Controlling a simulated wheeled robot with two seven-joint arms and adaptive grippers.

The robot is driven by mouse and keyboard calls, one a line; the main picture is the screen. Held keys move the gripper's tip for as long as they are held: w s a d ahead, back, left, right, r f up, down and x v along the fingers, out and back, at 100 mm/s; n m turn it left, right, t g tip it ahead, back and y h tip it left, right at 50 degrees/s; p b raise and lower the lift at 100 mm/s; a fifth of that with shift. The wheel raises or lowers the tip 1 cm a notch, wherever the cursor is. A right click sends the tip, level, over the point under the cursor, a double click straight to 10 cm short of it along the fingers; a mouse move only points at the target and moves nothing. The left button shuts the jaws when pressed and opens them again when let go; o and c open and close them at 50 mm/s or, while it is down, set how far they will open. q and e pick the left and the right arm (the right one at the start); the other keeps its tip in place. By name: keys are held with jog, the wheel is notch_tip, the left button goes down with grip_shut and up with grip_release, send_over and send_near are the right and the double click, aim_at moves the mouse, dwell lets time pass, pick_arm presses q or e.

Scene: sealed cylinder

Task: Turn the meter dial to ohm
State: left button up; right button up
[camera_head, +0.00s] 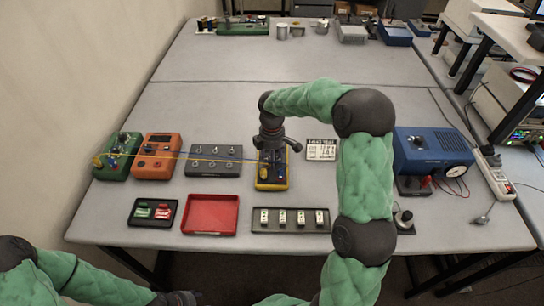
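The meter (272,184), a dark device with a yellow case, lies on the table near the middle. My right gripper (271,157) points down over its upper part. The gripper covers the dial, so I cannot see the dial's setting or whether the fingers touch it. The fingers are too small and dark to tell open from shut. My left arm comes in at the lower left, below the table's front edge. Its dark end (178,298) is cut by the bottom of the picture, and its fingers are not clear.
Left of the meter stand a grey switch box (213,168), an orange device (156,165) and a green device (118,165). Yellow and blue leads run from the green device to the meter. A red tray (210,232), a black tray (135,221) and a blue box (433,149) are nearby.

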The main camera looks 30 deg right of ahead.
grip_shut()
jog(key=m+p, duration=0.1)
jog(key=m, duration=0.2)
jog(key=shift+m, duration=0.3)
jog(key=m, duration=0.3)
jog(key=shift+m+p, duration=0.3)
jog(key=shift+p, duration=0.1)
jog(key=m, duration=0.4)
jog(key=shift+m, duration=0.3)
jog(key=shift+w+r+m, duration=0.1)
jog(key=shift+m, duration=1.8)
jog(key=shift+d, duration=0.1)
